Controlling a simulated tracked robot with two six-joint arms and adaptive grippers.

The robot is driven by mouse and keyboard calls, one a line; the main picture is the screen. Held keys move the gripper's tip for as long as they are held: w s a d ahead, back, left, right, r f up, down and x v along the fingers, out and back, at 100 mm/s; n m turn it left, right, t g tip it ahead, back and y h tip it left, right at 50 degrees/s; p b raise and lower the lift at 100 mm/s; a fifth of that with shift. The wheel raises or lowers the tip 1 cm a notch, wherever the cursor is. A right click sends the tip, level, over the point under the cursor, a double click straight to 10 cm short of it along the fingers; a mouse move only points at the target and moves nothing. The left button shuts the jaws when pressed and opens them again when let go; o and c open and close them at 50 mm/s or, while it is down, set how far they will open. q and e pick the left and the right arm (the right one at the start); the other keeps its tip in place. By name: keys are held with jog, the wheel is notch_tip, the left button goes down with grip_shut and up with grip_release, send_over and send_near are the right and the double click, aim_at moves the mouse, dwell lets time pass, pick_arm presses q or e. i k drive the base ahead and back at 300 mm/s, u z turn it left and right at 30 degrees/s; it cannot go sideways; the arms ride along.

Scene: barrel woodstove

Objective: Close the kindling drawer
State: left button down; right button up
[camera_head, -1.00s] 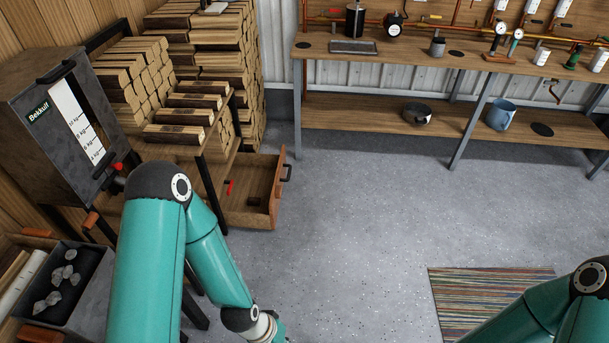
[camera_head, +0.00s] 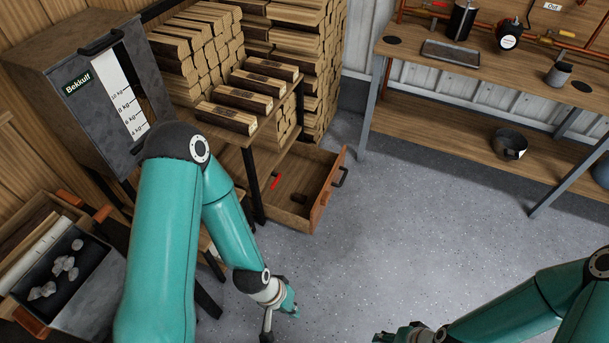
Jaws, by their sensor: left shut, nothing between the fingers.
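The kindling drawer (camera_head: 327,196) is pulled out from under the wood shelf, its wooden front facing right with a dark handle (camera_head: 341,177). Inside lie a red-handled tool (camera_head: 275,182) and a small dark block (camera_head: 299,198). My left gripper (camera_head: 267,329) is in front of the drawer, nearer to me and apart from it. It points down, shut and empty, partly cut off by the lower edge.
Stacked firewood (camera_head: 203,50) stands on and behind the shelf. A grey Bekkulf hopper (camera_head: 92,90) is at the left, above a box of stones (camera_head: 85,285). A workbench (camera_head: 455,110) with a pot (camera_head: 509,144) stands at the back right. The floor right of the drawer is clear.

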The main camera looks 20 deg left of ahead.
aim_at(314, 173)
jog(key=u, duration=0.05)
jog(key=i, duration=0.55)
jog(key=u, duration=2.75)
jog(key=k, duration=1.3)
jog(key=z, duration=0.25)
jog(key=i, duration=0.95)
jog(key=z, duration=0.85)
jog(key=i, duration=0.5)
jog(key=z, duration=0.2)
